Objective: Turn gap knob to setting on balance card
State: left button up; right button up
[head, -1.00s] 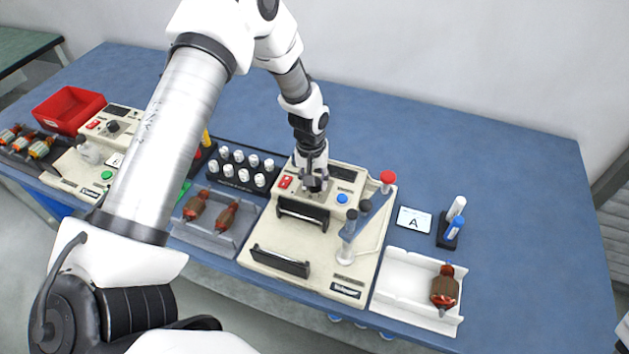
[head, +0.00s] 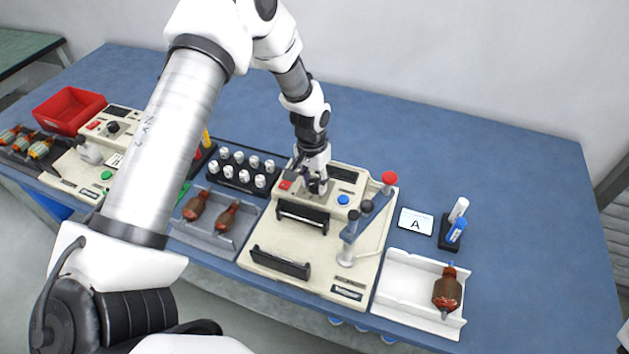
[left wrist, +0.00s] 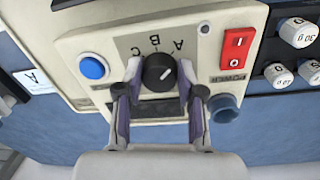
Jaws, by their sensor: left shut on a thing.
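The gap knob (left wrist: 159,73) is black and round with a white pointer mark. It sits on the balancing machine's cream panel below printed letters. In the left wrist view the mark points up and right, towards a letter that looks like A. My left gripper (left wrist: 160,82) has a finger on each side of the knob and is shut on it. The balance card (head: 416,222) reads A and lies right of the machine (head: 330,262). My right gripper is not in view.
A red power switch (left wrist: 236,48) and a blue button (left wrist: 93,67) flank the knob. A red-capped post (head: 389,180) stands at the machine's right. A white tray (head: 395,290) holds an armature (head: 447,291). A rack of white-capped bottles (head: 236,178) stands left. The rear table is clear.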

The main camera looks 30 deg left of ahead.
aim_at(312, 182)
pick_arm(q)
jog(key=shift+s+f, duration=0.1)
jog(key=o, duration=1.1)
jog(key=shift+o, duration=0.2)
notch_tip(312, 182, up, 12)
jog(key=shift+a, duration=0.3)
